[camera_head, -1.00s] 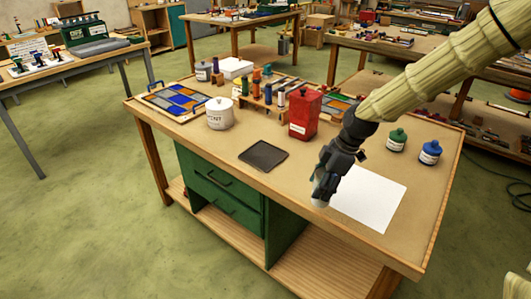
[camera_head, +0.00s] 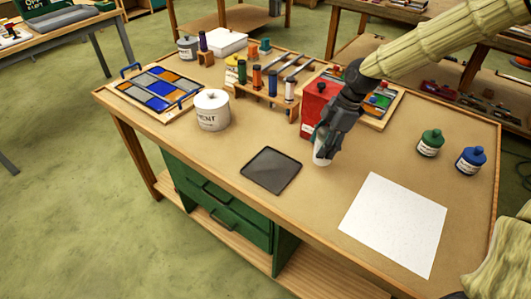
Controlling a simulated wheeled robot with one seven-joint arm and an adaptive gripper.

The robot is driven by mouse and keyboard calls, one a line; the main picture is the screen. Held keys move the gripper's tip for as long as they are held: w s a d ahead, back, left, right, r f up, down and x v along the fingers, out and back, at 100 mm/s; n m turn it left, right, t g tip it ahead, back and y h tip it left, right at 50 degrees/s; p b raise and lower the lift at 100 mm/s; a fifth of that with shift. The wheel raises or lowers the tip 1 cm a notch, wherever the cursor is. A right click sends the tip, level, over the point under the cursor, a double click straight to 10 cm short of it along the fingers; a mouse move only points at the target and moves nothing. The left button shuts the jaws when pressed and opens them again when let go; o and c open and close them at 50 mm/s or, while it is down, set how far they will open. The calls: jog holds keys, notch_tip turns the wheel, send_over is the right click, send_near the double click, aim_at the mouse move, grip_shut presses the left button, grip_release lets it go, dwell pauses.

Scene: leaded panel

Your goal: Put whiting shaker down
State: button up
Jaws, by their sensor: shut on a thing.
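My gripper (camera_head: 322,142) is shut on the whiting shaker (camera_head: 321,154), a small whitish container. Its upper part is hidden by the fingers. The shaker is upright or nearly so, in front of the red canister (camera_head: 318,104) and to the right of the dark square tray (camera_head: 271,170). I cannot tell whether its base touches the workbench (camera_head: 225,160).
A white sheet (camera_head: 393,222) lies at the front right. A white cement pot (camera_head: 212,110), a tool rack (camera_head: 264,97) and a leaded panel (camera_head: 158,87) are farther left. Bare bench lies around the dark tray.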

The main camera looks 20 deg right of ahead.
jog(key=shift+w+a+r, duration=0.1)
jog(key=shift+w+a, duration=0.1)
jog(key=shift+a, duration=0.2)
jog(key=w+a+p, duration=0.1)
jog(key=a, duration=0.3)
jog(key=w+a+f+p, duration=0.1)
jog(key=a, duration=0.4)
jog(key=w+a+f+p, duration=0.1)
jog(key=w+a+p, duration=0.1)
jog(key=a, duration=0.3)
jog(key=shift+a+f, duration=0.1)
jog(key=shift+f, duration=0.05)
jog(key=shift+f+p, duration=0.45)
jog(key=shift+f, duration=0.7)
jog(key=shift+w+f, duration=0.1)
jog(key=shift+f, duration=0.1)
jog(key=o, duration=1.2)
jog(key=shift+r, duration=0.15)
